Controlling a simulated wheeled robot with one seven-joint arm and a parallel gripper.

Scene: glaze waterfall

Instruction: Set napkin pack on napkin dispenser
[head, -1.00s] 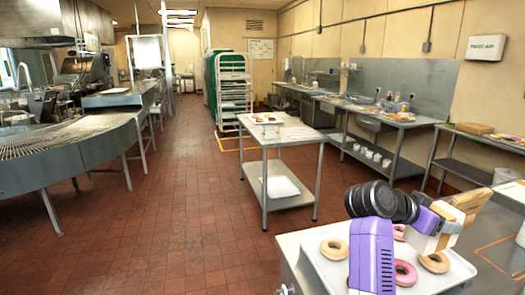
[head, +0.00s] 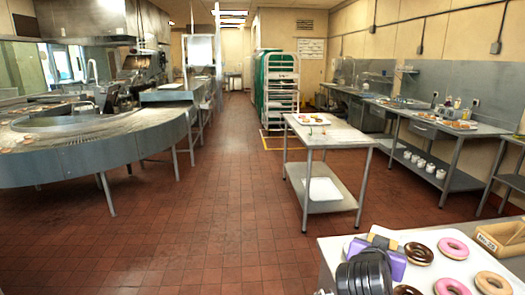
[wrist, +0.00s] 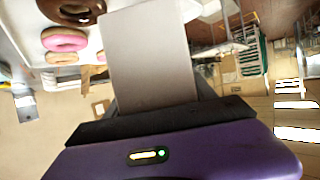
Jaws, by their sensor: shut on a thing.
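My gripper (head: 383,243), purple and black, is low in the head view, in front of the donut tray. It is shut on a pale, flat, block-shaped thing, which looks like the napkin pack (wrist: 150,60). In the wrist view the pack sticks out beyond the dark fingers, clear of the surfaces around it. In the head view only a small pale part of the pack (head: 384,232) shows above the gripper. I cannot pick out the napkin dispenser for sure in either view.
A white tray (head: 418,238) with several pink and brown donuts lies on the near counter. A labelled wooden box (head: 500,237) stands to its right. A steel table (head: 330,133) stands farther off, with open red tile floor (head: 220,215) to its left.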

